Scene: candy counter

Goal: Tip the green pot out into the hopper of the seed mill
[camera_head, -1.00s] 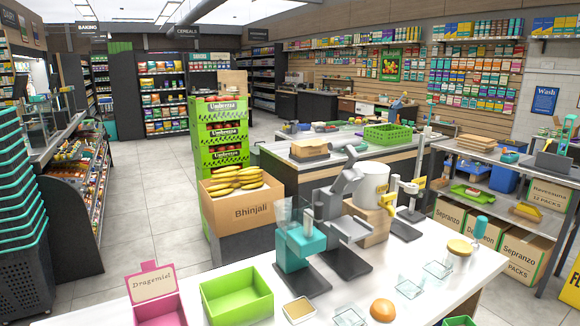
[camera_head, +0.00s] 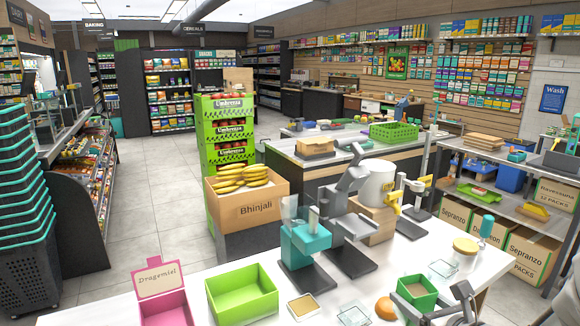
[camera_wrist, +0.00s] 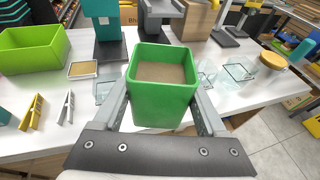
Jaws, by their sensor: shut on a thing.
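The green pot (camera_head: 416,293) is a square, upright tub filled with brown material, seen from above in the wrist view (camera_wrist: 162,108). My gripper (camera_head: 432,305) is shut on it, one finger along each side, and holds it over the counter's near right part. A teal machine (camera_head: 304,243) with a clear hopper (camera_head: 296,214) on top looks like the seed mill. It stands at the counter's far edge, left of the pot; the wrist view shows its teal body (camera_wrist: 101,8) but cuts off its top. The pot is well apart from the hopper.
A grey machine (camera_head: 352,258) stands right beside the teal one. A light green bin (camera_head: 242,293), a pink box (camera_head: 165,305), a shallow tan tray (camera_head: 303,306), clear dishes (camera_head: 442,268) and an orange-brown round thing (camera_head: 385,308) occupy the white counter (camera_head: 400,264).

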